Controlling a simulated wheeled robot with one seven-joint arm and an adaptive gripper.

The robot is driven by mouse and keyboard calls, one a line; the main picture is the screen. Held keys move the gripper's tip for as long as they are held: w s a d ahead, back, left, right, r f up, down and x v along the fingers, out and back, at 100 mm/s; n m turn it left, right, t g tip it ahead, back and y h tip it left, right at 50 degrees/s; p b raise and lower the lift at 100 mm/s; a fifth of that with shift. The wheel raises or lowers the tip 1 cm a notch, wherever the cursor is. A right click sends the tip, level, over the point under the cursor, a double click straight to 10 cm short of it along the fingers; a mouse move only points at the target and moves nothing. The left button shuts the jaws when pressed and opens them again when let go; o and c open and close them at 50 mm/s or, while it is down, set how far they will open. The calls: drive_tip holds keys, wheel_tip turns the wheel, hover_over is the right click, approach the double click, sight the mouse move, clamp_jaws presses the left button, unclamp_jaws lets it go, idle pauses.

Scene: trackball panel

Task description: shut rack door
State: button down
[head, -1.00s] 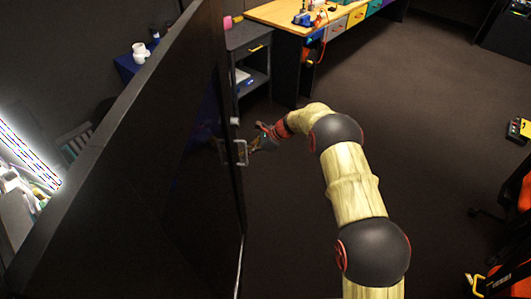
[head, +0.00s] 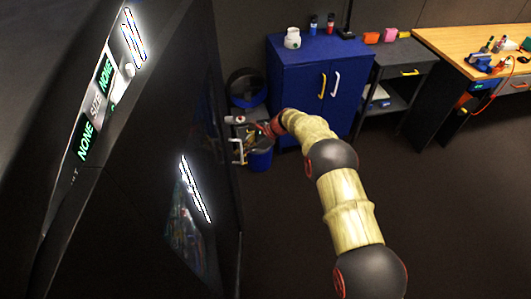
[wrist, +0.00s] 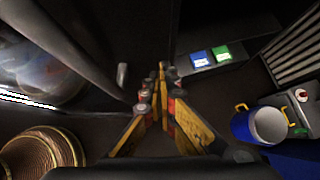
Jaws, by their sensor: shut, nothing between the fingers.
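The rack door (head: 150,215) is the large dark, glossy panel that fills the left of the head view, with a light strip reflected in it. A pale handle (head: 238,150) stands at its far edge. My gripper (head: 258,130) is at that edge, close beside the handle; I cannot tell whether it touches. In the wrist view, the yellow and dark fingers (wrist: 161,85) are shut with nothing between them. A small grey fitting (wrist: 122,75) shows on a dark surface left of the fingertips. How far the door stands open is not clear.
A blue cabinet (head: 300,85) stands beyond my gripper, with a dark shelf unit (head: 400,70) and wooden bench (head: 460,45) to its right. A blue bin (head: 260,158) is behind my gripper. A lit display panel (head: 97,105) is at left. Floor at right is clear.

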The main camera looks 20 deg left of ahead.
drive_tip(key=s+a+b, duration=0.1)
drive_tip(key=s+a, duration=0.3)
drive_tip(key=a, duration=0.4)
drive_tip(key=s+a+n, duration=0.1)
drive_tip(key=s+a, duration=0.3)
drive_tip(key=a, duration=0.4)
drive_tip(key=shift+s+a+r+n+g+b, duration=0.25)
drive_tip(key=shift+a+n+g+b, duration=0.05)
drive_tip(key=shift+g+b, duration=0.1)
drive_tip(key=shift+r, duration=0.1)
drive_tip(key=w+d+r+p, duration=0.3)
drive_tip(key=w+d+r, duration=0.3)
drive_tip(key=d, duration=0.3)
drive_tip(key=shift+w+d+r, duration=0.15)
drive_tip(key=shift+w+d, duration=0.25)
drive_tip(key=shift+w, duration=0.3)
